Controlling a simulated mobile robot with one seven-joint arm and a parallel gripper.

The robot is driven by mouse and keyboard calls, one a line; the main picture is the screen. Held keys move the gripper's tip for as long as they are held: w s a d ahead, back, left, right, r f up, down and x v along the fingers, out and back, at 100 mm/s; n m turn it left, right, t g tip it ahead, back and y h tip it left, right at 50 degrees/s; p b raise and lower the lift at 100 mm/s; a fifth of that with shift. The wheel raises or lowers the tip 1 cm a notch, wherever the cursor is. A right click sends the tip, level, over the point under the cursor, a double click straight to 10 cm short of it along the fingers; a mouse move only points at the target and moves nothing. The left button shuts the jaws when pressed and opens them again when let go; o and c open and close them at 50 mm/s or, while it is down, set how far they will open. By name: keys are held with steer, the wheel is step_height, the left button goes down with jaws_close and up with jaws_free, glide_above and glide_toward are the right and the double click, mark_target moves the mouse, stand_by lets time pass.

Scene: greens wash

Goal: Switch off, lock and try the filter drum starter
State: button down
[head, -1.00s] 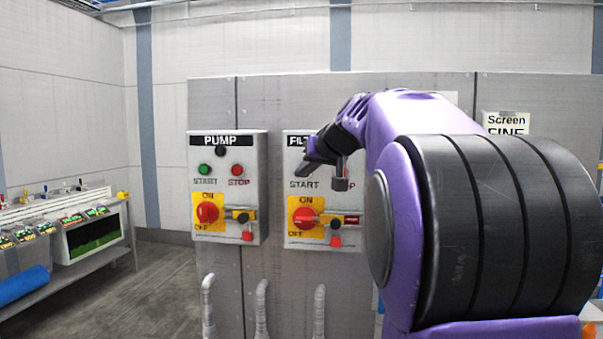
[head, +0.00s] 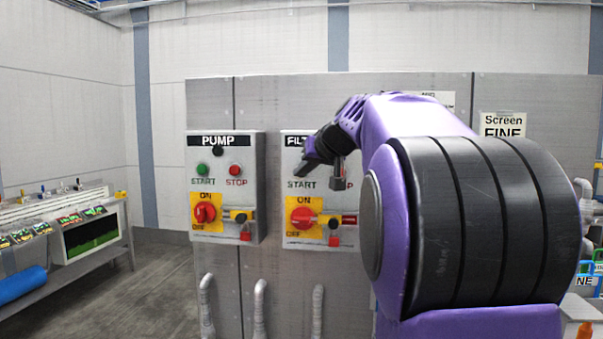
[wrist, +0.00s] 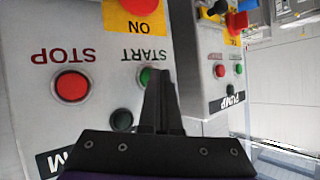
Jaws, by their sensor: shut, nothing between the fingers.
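The filter starter box (head: 289,182) is partly covered by my arm; its label starts with "FILT". Its red rotary handle (head: 303,217) sits on a yellow ON/OFF plate. A red padlock (head: 334,241) hangs below the hasp beside it. My gripper (head: 306,168) is shut and empty, in front of the box above the START label. In the upside-down wrist view, the shut fingers (wrist: 160,78) overlap the edge of the green START button (wrist: 146,74); I cannot tell if they touch it. The red STOP button (wrist: 71,85) and a dark lamp (wrist: 122,119) are clear of them.
The similar PUMP starter box (head: 256,185) is close on the left, with its own red handle (head: 204,212) and red padlock (head: 245,236). Grey pipes (head: 260,305) rise below the boxes. A bench (head: 75,262) stands at far left, beyond open floor.

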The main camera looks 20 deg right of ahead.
steer(key=shift+w+d, duration=0.1)
steer(key=shift+w, duration=0.05)
stand_by(0.4)
steer(key=shift+s+a+b, duration=0.5)
steer(key=shift+s, duration=0.2)
steer(key=s+a, duration=0.1)
steer(key=s+a+b, duration=0.1)
steer(key=s+b, duration=0.1)
steer(key=s, duration=0.1)
steer(key=shift+s+a, duration=0.1)
steer(key=shift+a, duration=0.3)
stand_by(0.4)
